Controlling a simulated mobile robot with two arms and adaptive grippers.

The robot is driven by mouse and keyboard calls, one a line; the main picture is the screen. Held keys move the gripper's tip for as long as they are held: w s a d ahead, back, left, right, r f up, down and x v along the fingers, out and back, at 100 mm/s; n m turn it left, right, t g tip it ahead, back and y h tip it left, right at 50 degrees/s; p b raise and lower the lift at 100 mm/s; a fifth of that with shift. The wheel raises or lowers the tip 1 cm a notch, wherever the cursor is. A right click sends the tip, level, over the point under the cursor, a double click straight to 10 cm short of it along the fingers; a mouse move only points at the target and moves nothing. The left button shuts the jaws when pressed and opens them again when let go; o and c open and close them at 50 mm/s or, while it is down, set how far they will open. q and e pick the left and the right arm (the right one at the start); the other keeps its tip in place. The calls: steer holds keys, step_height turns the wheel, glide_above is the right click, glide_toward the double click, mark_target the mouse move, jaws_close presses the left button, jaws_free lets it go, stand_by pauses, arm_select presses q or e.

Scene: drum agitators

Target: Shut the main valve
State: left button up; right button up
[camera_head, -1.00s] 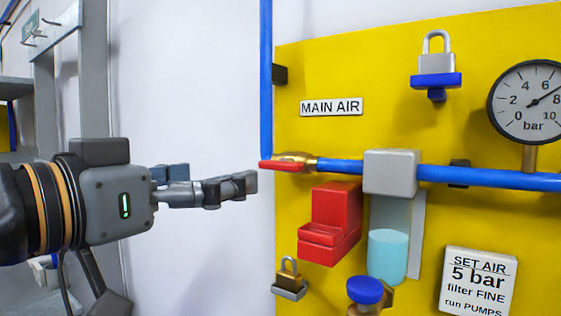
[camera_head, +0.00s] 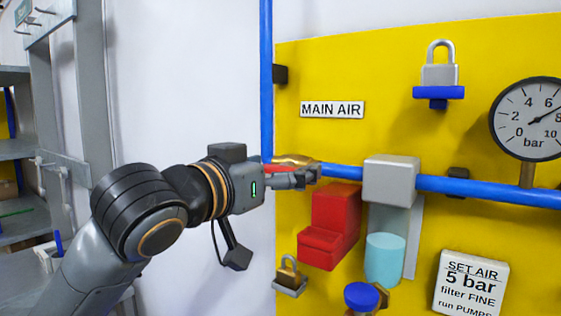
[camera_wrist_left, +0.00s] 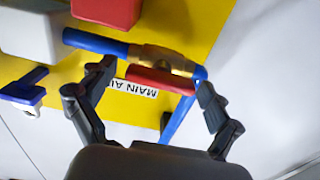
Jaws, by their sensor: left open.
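The main valve has a brass body (camera_head: 295,160) on the blue pipe, below the MAIN AIR label (camera_head: 332,109). Its red lever (camera_head: 277,168) lies along the pipe and is partly hidden by my gripper in the head view. In the left wrist view the brass body (camera_wrist_left: 166,59) and the red lever (camera_wrist_left: 160,80) show clearly. My left gripper (camera_head: 306,176) is in front of the valve. In the left wrist view its fingers (camera_wrist_left: 154,88) are spread, one near each end of the lever, with nothing gripped. I cannot tell whether they touch it. My right gripper is out of view.
A red block (camera_head: 330,228) and a filter with a light-blue bowl (camera_head: 385,258) sit below the pipe. A grey block (camera_head: 390,180) is right of the valve. Padlocks (camera_head: 290,276) and a gauge (camera_head: 528,118) are on the yellow panel (camera_head: 390,100).

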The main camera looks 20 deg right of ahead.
arm_select(q)
steer(key=c, duration=1.2)
steer(key=shift+o, duration=0.2)
steer(key=shift+m, duration=0.4)
steer(key=m+p, duration=0.1)
steer(key=m, duration=0.2)
steer(key=shift+m, duration=0.4)
steer(key=m+p, duration=0.1)
steer(key=m, duration=0.3)
steer(key=shift+s+m+p, duration=0.1)
steer(key=shift+m+p, duration=0.2)
steer(key=shift+p, duration=0.1)
steer(key=m+p, duration=0.1)
steer(key=m, duration=0.4)
steer(key=shift+d+f+p, duration=0.1)
steer(key=shift+p, duration=0.25)
steer(key=shift+s+f+m+p, duration=0.1)
steer(key=shift+m+p, duration=0.35)
steer(key=shift+m, duration=1.35)
steer(key=shift+f, duration=0.1)
